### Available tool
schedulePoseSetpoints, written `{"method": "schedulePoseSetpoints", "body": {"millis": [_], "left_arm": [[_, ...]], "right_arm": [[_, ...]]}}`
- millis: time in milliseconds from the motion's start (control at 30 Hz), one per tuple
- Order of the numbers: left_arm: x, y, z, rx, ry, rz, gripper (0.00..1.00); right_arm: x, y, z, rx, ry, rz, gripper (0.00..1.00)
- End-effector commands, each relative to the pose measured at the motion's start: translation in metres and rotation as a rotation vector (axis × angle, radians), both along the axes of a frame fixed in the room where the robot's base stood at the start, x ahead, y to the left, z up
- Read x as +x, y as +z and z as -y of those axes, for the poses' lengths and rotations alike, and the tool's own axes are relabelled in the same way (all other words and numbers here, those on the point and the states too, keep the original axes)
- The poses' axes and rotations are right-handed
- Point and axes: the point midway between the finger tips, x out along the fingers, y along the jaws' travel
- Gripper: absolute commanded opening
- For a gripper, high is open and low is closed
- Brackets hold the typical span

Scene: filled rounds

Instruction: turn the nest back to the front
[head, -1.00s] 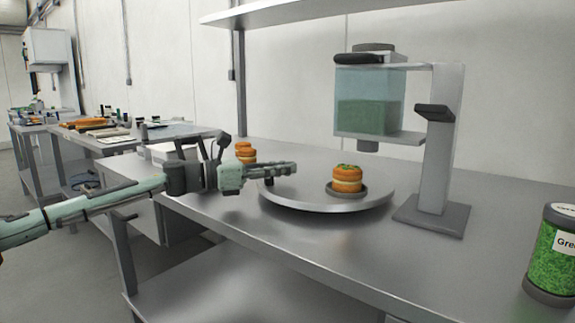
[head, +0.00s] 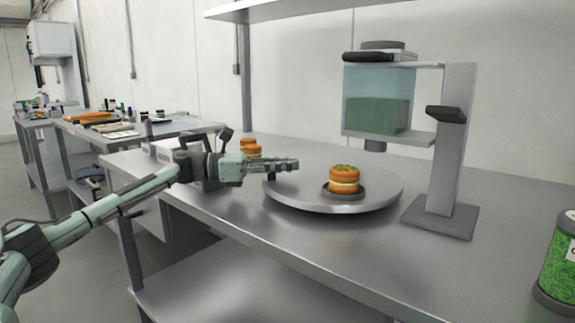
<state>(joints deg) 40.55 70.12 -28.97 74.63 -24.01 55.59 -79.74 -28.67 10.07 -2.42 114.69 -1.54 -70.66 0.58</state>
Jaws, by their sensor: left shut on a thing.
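A round steel turntable (head: 300,203) stands on the steel bench. A dark, shallow nest (head: 356,191) sits near its front right edge. An orange filled round (head: 343,177) with a pale middle layer and green bits on top stands in that nest. My left gripper (head: 288,164) reaches in over the turntable's left side, shut on a dark upright peg (head: 271,177) there; the fingers hide the peg's upper part. More orange rounds (head: 249,147) show behind the gripper, partly hidden by it. My right gripper is not in view.
A dispenser (head: 376,113) with a clear hopper of green bits stands behind and right of the turntable, on a grey post. A jar of green bits (head: 563,262) is at the right edge. The bench front (head: 330,245) is clear.

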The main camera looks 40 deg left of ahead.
Motion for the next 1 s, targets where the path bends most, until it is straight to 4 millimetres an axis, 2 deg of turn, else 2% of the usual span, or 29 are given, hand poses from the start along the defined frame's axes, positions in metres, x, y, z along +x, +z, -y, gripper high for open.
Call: {"method": "schedulePoseSetpoints", "body": {"millis": [200,233,433,767,867,1000], "left_arm": [[0.0,0.001,0.0,-0.003,0.001,0.001,0.0],[0.0,0.001,0.0,-0.003,0.001,0.001,0.15],[0.0,0.001,0.0,-0.002,0.001,0.001,0.38],[0.0,0.004,0.0,-0.001,0.0,0.002,0.38],[0.0,0.016,0.0,0.0,0.0,0.005,0.38],[0.0,0.043,0.0,0.0,0.0,0.008,0.38]], "right_arm": [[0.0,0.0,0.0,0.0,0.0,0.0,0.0],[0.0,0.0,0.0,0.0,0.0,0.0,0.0],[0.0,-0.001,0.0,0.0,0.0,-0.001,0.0],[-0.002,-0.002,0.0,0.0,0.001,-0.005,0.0],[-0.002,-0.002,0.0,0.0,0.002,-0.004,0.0],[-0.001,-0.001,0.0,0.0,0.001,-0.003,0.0]]}}
